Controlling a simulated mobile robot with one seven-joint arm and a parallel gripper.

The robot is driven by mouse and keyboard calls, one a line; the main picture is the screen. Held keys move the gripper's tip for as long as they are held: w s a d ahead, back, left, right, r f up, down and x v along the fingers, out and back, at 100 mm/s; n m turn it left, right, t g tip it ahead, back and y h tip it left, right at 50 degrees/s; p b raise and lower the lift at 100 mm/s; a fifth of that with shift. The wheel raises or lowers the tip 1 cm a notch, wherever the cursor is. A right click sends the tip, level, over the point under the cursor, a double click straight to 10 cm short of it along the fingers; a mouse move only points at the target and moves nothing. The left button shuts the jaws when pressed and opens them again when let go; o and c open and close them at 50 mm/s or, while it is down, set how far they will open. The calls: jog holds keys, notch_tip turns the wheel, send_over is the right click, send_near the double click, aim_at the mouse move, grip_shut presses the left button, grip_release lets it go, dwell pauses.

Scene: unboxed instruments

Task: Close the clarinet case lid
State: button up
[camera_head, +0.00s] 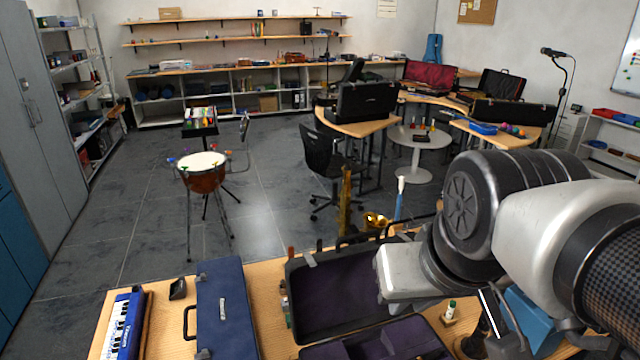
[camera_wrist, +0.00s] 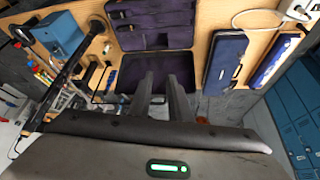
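An open black case with dark purple lining lies on the wooden table in front of me. Its plain lid (camera_head: 335,295) is opened back on the far side, with the rim near the table's far edge. Its compartmented base (camera_head: 375,342) is nearer me, cut off by the picture's bottom. In the wrist view the lid (camera_wrist: 127,72) is below the compartmented base (camera_wrist: 150,36). My gripper (camera_wrist: 162,80) is open and empty, its two fingers apart in front of the lid. Whether they touch it I cannot tell. My arm hides the right part of the case in the head view.
A closed blue case (camera_head: 222,310) and a blue keyboard instrument (camera_head: 124,325) lie left of the open case. A small bottle (camera_head: 450,310) and a blue box (camera_head: 530,318) are to its right. A brass instrument (camera_head: 374,221) shows beyond the table.

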jog(key=shift+n+g+h, duration=0.3)
jog(key=shift+n, duration=0.4)
jog(key=w+r+b, duration=0.1)
jog(key=w, duration=0.3)
jog(key=w+r+b, duration=0.1)
jog(key=w, duration=0.3)
jog(key=w+r+b, duration=0.1)
jog(key=w+b, duration=0.1)
jog(key=w, duration=0.2)
jog(key=shift+w+a, duration=0.15)
jog(key=shift+w, duration=0.1)
grip_shut()
jog(key=n+g+y+b, duration=0.1)
jog(key=n+y+b, duration=0.1)
jog(key=b, duration=0.8)
send_over(368, 242)
jog(key=shift+w+f, duration=0.1)
jog(key=shift+f, duration=8.1)
